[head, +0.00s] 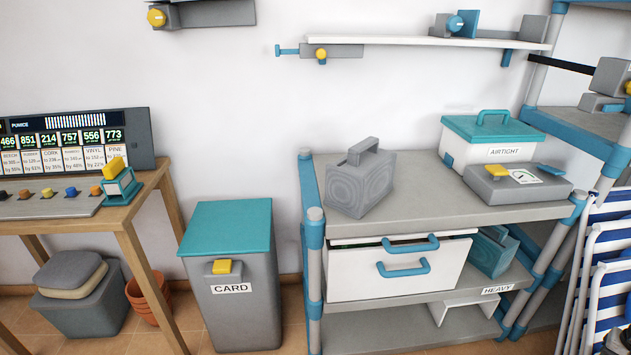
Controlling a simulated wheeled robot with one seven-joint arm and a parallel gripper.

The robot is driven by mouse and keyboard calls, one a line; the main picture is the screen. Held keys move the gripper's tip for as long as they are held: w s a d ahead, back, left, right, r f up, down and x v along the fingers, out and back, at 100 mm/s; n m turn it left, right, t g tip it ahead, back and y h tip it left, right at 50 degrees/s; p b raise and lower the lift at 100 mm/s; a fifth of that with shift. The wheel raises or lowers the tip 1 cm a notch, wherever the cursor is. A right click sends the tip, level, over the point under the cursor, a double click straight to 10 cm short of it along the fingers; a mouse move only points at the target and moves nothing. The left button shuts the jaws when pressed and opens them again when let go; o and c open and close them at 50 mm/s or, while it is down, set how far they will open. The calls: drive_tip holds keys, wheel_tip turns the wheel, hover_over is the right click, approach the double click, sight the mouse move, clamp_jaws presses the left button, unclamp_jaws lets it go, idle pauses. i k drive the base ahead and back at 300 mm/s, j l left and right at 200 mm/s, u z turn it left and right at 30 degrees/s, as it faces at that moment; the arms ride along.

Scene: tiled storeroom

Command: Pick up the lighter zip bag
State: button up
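No object in the head view is plainly a zip bag. A grey block-like thing with a top handle and ringed grain pattern (358,188) stands on the left of the grey shelf unit's top (425,205). A teal thing with slanted sides (492,254) sits on the shelf below, at the right, above a label reading HEAVY (497,289); it is partly hidden by the top shelf. I cannot tell whether either is a zip bag, or which is lighter. My gripper is not in view.
An AIRTIGHT box (455,155) and a grey scale (500,188) stand on top. A CARD bin (235,255), a wooden table (125,228) and folded striped chairs (605,245) flank the unit.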

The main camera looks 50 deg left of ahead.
sight(355, 183)
drive_tip(key=u, duration=1.9)
